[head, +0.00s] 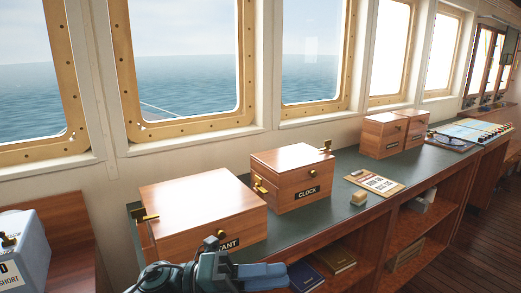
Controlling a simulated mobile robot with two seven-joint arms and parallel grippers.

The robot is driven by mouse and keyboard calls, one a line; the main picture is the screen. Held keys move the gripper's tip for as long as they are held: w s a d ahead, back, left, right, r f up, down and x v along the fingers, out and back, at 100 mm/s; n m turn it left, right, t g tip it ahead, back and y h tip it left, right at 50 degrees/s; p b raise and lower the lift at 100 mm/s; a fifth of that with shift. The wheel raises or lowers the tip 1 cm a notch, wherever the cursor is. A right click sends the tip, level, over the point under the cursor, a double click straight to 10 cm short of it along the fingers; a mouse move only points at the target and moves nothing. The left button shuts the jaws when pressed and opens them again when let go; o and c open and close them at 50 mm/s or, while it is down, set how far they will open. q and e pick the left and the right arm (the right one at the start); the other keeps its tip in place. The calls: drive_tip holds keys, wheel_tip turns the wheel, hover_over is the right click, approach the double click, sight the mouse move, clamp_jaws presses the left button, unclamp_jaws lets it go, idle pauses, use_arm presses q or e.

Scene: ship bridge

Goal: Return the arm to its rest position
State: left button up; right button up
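My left gripper (284,275) is at the bottom of the head view, its dark arm coming in from the lower left. Its blue-grey fingers point right and lie close together, with no gap and nothing seen between them. It is in front of the near wooden box (200,205), whose label is partly hidden and reads "...ANT". From this view I cannot tell whether it touches the box or the counter edge. My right gripper is not in view.
A green-topped counter (335,215) runs along the windows. Books (330,255) lie on the shelf below. A blue-grey case (25,250) stands at left.

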use_arm(q)
drive_tip(key=w+a+f+n+t+y, duration=0.1)
drive_tip(key=a+f+n+t+y, duration=0.35)
drive_tip(key=f+n+t, duration=0.65)
drive_tip(key=a+f+n+t+y, duration=0.35)
drive_tip(key=n+t+y, duration=0.3)
drive_tip(key=n, duration=1.05)
drive_tip(key=s+a+f+n+g+y, duration=0.3)
drive_tip(key=s+f, duration=0.3)
drive_tip(key=f, duration=0.2)
drive_tip(key=s+a+f+n+g+y, duration=0.2)
drive_tip(key=s+a+f+n+g, duration=0.1)
drive_tip(key=s+f+n, duration=0.3)
drive_tip(key=shift+s+a+f+y, duration=0.4)
drive_tip(key=shift+s+a+f, duration=0.25)
drive_tip(key=shift+a+f, duration=0.25)
drive_tip(key=shift+d, duration=0.1)
